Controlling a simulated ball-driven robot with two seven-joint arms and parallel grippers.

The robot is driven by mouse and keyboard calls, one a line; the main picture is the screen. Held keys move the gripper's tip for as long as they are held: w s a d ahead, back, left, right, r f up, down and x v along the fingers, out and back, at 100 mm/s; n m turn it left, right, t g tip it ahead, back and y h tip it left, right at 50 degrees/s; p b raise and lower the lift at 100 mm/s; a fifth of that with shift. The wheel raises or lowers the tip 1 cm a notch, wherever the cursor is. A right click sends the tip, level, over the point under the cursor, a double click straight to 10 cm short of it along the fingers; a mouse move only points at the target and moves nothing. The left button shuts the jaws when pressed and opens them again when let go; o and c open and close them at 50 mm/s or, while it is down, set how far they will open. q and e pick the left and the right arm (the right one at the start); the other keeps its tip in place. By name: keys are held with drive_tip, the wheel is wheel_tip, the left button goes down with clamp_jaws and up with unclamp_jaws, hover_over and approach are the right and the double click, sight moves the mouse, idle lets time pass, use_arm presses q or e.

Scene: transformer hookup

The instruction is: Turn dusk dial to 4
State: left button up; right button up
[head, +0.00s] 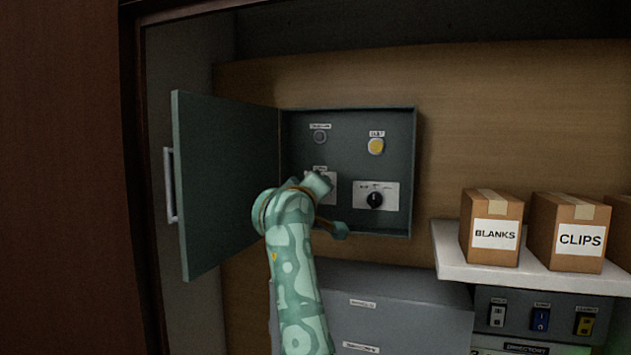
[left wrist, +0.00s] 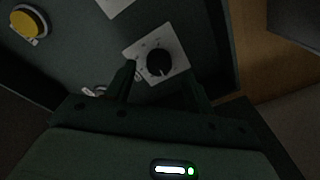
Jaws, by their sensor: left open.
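The open control box (head: 345,112) holds two dials on white plates. My left gripper (head: 318,184) is at the lower-left dial (head: 331,187) and covers most of it in the head view. In the left wrist view, a black round dial knob (left wrist: 159,62) on a white plate lies just beyond the fingertips of my open left gripper (left wrist: 156,80). Contact cannot be told. A light mark shows on the knob, but the setting and lettering are too small to read. The lower-right dial (head: 374,200) is uncovered. My right gripper is not in view.
A yellow lamp (head: 376,146) and a dark round lamp (head: 320,137) sit above the dials. The box door (head: 225,180) stands open at left. A grey cabinet (head: 400,300) is below. Boxes marked BLANKS (head: 491,228) and CLIPS (head: 567,233) stand on a right shelf (head: 530,273).

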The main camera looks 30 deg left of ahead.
use_arm(q)
drive_tip(key=shift+x, duration=1.1)
drive_tip(key=shift+d, duration=0.1)
drive_tip(key=c, duration=1)
drive_tip(key=shift+o, duration=0.2)
drive_tip(key=shift+m, duration=0.4)
drive_tip(key=m, duration=0.2)
drive_tip(key=shift+m, duration=0.4)
drive_tip(key=m, duration=0.4)
drive_tip(key=shift+f+m+t, duration=0.1)
drive_tip(key=shift+m+t, duration=0.3)
drive_tip(key=m, duration=0.4)
drive_tip(key=shift+s+m+h, duration=0.1)
drive_tip(key=shift+m+h, duration=0.2)
drive_tip(key=shift+m, duration=0.1)
drive_tip(key=shift+m+t, duration=0.4)
drive_tip(key=shift+m, duration=1.2)
